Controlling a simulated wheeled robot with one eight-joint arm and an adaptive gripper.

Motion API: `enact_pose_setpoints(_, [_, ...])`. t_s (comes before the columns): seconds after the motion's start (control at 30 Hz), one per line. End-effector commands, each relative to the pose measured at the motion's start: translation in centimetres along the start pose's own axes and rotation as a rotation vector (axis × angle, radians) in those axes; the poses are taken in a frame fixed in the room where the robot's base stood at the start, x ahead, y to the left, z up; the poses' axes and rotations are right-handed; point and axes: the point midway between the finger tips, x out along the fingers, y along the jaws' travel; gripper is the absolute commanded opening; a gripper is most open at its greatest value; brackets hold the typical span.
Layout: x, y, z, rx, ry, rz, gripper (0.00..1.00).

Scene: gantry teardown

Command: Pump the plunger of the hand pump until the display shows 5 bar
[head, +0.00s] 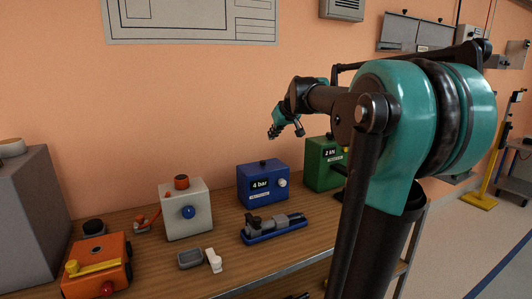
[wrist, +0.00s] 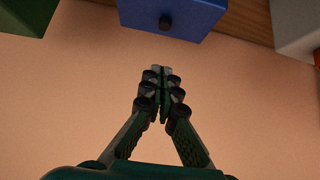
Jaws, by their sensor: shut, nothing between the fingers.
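The blue box with the display reading "4 bar" (head: 263,185) stands on the wooden bench, and I take it for the hand pump. A small dark knob (head: 263,163) stands up from its top, apparently the plunger. A pale round knob (head: 282,183) is on its front. In the wrist view the blue box (wrist: 185,12) is at the top edge, with the black knob (wrist: 165,23) showing. My gripper (head: 280,133) is above the box and apart from it. In the wrist view its fingertips (wrist: 161,78) are together and empty, a little away from the knob.
On the bench (head: 130,250) are a pale box with a blue knob (head: 186,220), an orange device with a yellow lever (head: 97,275), a blue-based vise-like tool (head: 275,235) and a green "2 kN" box (head: 320,176). The orange wall (head: 230,90) is close behind.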

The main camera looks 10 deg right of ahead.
Motion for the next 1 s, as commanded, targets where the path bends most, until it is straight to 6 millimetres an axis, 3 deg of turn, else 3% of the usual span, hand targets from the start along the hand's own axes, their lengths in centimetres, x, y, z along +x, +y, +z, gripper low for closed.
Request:
enact_pose_setpoints(0.17, [1.9, 0.0, -0.1, 0.000, 0.000, -0.001, 0.00])
enact_pose_setpoints(0.6, [10.3, 0.0, 0.0, 0.000, 0.001, -0.001, 0.00])
enact_pose_setpoints(0.8, [12.0, 0.0, 2.1, 0.001, 0.000, 0.000, 0.00])
enact_pose_setpoints(1.0, [12.6, 0.0, 2.8, 0.000, 0.000, 0.000, 0.00])
